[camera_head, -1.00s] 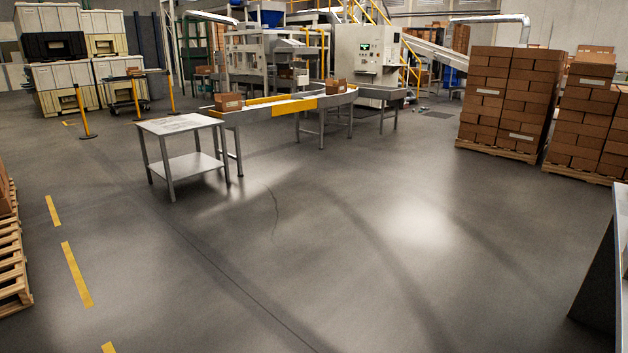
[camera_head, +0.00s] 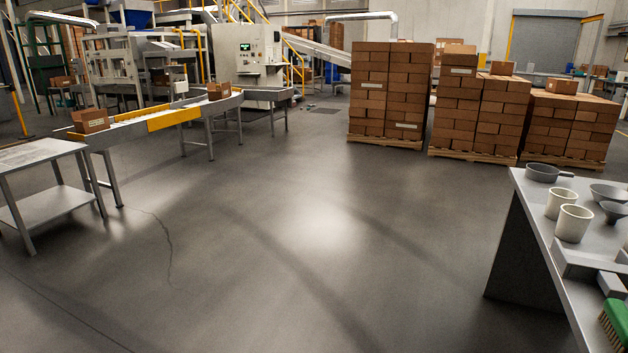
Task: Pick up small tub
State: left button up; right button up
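Two white tubs stand upright on a grey workbench (camera_head: 537,208) at the right edge of the head view. The nearer tub (camera_head: 573,224) looks slightly larger. The farther tub (camera_head: 560,204) stands just behind it and looks a little smaller, though distance may add to this. Both look open at the top. Neither of my grippers shows in this view, and nothing is seen touching the tubs.
The bench also holds a dark pan (camera_head: 543,173), a grey funnel (camera_head: 614,211), a bowl (camera_head: 608,193) and a green brush (camera_head: 615,325). Stacked cartons (camera_head: 390,95) on pallets stand behind. A metal table (camera_head: 42,185) and conveyor (camera_head: 150,120) are at left. The middle floor is clear.

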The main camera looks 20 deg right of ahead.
aim_at(573, 221)
jog(key=i+z, duration=0.35)
jog(key=z, duration=0.15)
jog(key=i+j+z, duration=0.15)
jog(key=i+z, duration=0.15)
jog(key=z, duration=0.2)
jog(key=i+z, duration=0.2)
jog(key=z, duration=0.15)
jog(key=i+j+z, duration=0.15)
jog(key=z, duration=0.15)
jog(key=i+j+z, duration=0.15)
jog(key=z, duration=0.2)
jog(key=i+j+z, duration=0.2)
jog(key=z, duration=0.25)
jog(key=i+j+z, duration=0.2)
jog(key=z, duration=0.25)
jog(key=i+j+z, duration=0.2)
jog(key=j+z, duration=0.15)
jog(key=i+j+z, duration=0.1)
jog(key=j+z, duration=0.25)
jog(key=j, duration=0.2)
jog(key=j+z, duration=0.35)
jog(key=i+j, duration=0.05)
jog(key=j, duration=0.1)
